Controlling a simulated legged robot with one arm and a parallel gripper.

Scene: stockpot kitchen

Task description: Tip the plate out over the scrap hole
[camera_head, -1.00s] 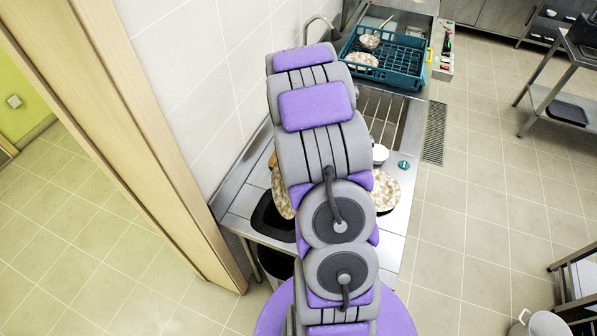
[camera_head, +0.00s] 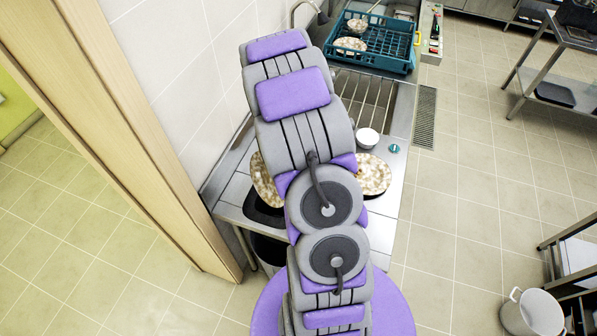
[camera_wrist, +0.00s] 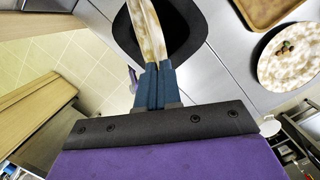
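My gripper (camera_wrist: 154,72) is shut on the rim of a mottled cream-brown plate (camera_wrist: 149,30). In the wrist view the plate stands almost edge-on, in front of the black-rimmed scrap hole (camera_wrist: 188,38). In the head view the held plate (camera_head: 264,182) shows left of my arm, steeply tilted above the scrap hole's black rim (camera_head: 260,213). My arm hides the gripper and part of the hole there. I see no food on the visible part of the held plate.
A second mottled plate (camera_wrist: 291,56) with small food scraps lies on the steel counter, beside a brown tray (camera_wrist: 268,10). A white bowl (camera_head: 367,138) sits near the sink. A teal dish rack (camera_head: 400,62) stands behind. The wall and wooden door frame (camera_head: 150,160) are close on the left.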

